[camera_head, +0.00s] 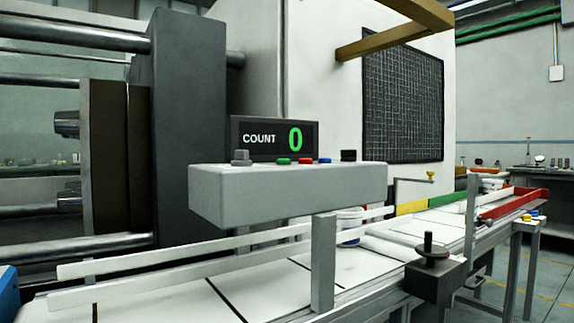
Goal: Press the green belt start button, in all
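The green button (283,161) sits on top of a grey control box (290,198) in the middle of the view. Just right of it on the same box are a red button (305,161) and a blue button (324,160). A grey knob (240,157) is at the box's left end and a black knob (348,155) toward its right. Behind the buttons a display (275,138) reads COUNT 0 in green digits. My gripper is not in view.
A conveyor belt (190,301) with white side rails runs below the box toward a red tray (515,204) at the right. A black clamp with a knob (434,275) stands at the belt's near edge. A brown beam (385,40) juts out at the upper right.

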